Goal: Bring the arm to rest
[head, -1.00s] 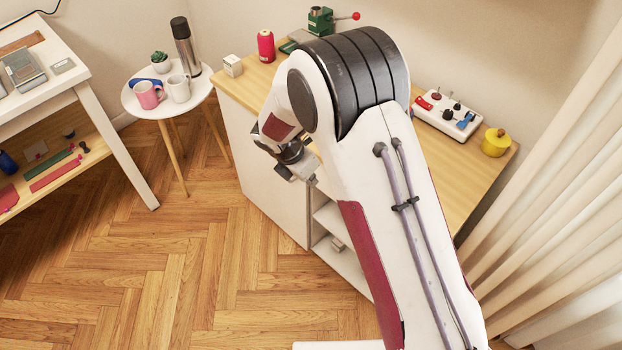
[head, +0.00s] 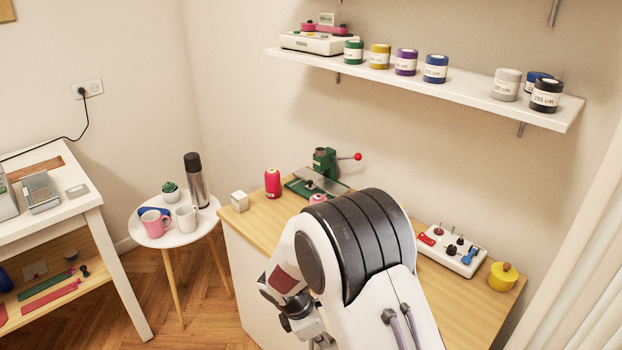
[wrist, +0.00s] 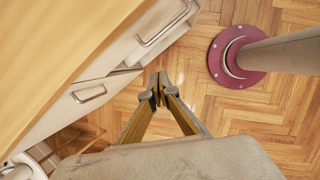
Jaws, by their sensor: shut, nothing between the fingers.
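My arm is folded in front of the wooden-topped cabinet (head: 256,226), its elbow high in the lower middle of the head view. My wrist hangs down at the cabinet's front left side; the gripper end is cut off by the bottom edge there. In the wrist view my gripper (wrist: 158,90) points down past the cabinet front toward the herringbone floor (wrist: 200,110). Its two fingertips meet, with nothing held between them. The cabinet top edge and drawer handles (wrist: 88,93) lie to its left, apart from the fingers.
A round side table (head: 190,237) holds mugs and a flask. A wall shelf (head: 450,85) carries several jars. Floor below my gripper is clear.

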